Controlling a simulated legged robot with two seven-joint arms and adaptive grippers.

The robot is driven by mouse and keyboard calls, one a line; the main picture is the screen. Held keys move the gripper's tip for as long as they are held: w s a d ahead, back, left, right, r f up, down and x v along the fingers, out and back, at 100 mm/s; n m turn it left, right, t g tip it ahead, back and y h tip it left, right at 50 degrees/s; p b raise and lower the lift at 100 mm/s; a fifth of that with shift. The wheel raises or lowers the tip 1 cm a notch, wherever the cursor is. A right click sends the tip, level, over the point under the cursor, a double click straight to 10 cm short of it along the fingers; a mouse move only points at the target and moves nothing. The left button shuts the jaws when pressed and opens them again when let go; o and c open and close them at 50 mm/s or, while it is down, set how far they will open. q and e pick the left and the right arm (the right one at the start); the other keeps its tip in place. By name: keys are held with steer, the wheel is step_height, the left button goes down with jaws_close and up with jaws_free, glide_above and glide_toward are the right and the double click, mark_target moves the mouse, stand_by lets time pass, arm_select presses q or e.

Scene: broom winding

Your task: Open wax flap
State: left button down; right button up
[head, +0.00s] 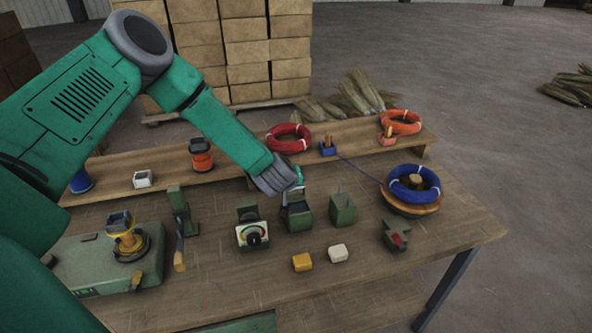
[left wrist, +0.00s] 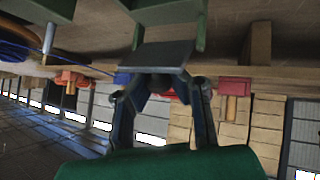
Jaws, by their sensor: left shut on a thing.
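A small green box (head: 298,222) with a dark flap on top stands in the middle of the workbench. I take this as the wax flap (head: 296,208). My left gripper (head: 298,190) reaches down to it from the upper left. In the left wrist view, the fingers of my left gripper (left wrist: 162,100) stand either side of the dark flap's (left wrist: 162,56) outer end and are shut on it. The green box (left wrist: 170,14) shows behind the flap. The exact contact and the flap's angle are partly hidden. My right gripper is not in view.
A green spiked block (head: 342,209) stands close right of the box, and a dial gauge (head: 252,235) close left. A blue cord coil (head: 413,184) lies on a round wooden stand, its cord running left. Yellow (head: 302,262) and white (head: 338,253) blocks lie in front.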

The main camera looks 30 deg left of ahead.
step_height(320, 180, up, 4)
steer(key=p, duration=0.3)
arm_select(q)
steer(key=a+g+h+b, duration=0.1)
steer(key=g+h, duration=0.1)
steer(key=w+n+g+h+b, duration=0.1)
steer(key=g+h+b, duration=0.1)
steer(key=h, duration=0.1)
steer(key=w+a+f+n+g+h+b, duration=0.1)
steer(key=g+h+b, duration=0.1)
steer(key=shift+w+a+g+h, duration=0.2)
steer(key=shift+a+g+h, duration=0.15)
steer(key=shift+g+h, duration=0.05)
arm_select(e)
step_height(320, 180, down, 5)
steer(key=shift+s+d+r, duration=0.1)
arm_select(q)
steer(key=c, duration=1.5)
jaws_free()
steer(key=shift+o, duration=0.2)
steer(key=shift+s+a+f, duration=0.1)
steer(key=shift+f, duration=0.05)
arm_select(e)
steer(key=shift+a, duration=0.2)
